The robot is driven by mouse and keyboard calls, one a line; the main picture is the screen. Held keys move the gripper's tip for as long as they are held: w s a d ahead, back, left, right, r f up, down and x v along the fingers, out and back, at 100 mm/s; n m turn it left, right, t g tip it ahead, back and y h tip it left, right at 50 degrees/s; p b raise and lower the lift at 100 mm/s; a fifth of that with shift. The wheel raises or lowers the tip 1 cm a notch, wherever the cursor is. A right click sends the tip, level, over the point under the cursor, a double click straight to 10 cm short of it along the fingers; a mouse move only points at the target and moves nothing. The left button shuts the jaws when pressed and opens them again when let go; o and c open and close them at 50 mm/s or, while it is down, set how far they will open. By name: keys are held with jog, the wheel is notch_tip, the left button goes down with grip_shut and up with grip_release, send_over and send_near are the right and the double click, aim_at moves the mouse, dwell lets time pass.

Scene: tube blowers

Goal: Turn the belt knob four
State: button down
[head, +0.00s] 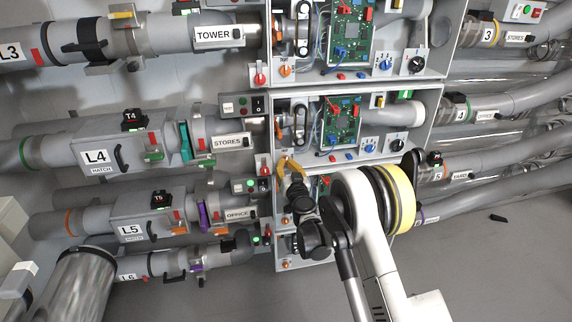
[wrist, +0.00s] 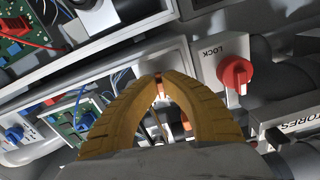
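My gripper (head: 284,161) is at the lower left corner of the L4 box (head: 437,125). Its yellow-brown fingers curve together, and in the wrist view (wrist: 159,76) their tips nearly meet around a small orange-red piece (wrist: 158,87). This sits where the box above has its orange knob (head: 285,71), so I take it as belt knob four; the fingers hide most of it. Its turn angle cannot be read. The belt and pulleys (head: 300,122) of L4 show just above the gripper.
A red LOCK knob (wrist: 236,74) is close beside the fingers; it also shows in the head view (head: 263,167). The L5 box below is partly hidden by my arm.

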jog(key=shift+n, duration=0.8)
jog(key=c, duration=1.4)
grip_release()
jog(key=shift+w, duration=0.1)
jog(key=v, duration=1.2)
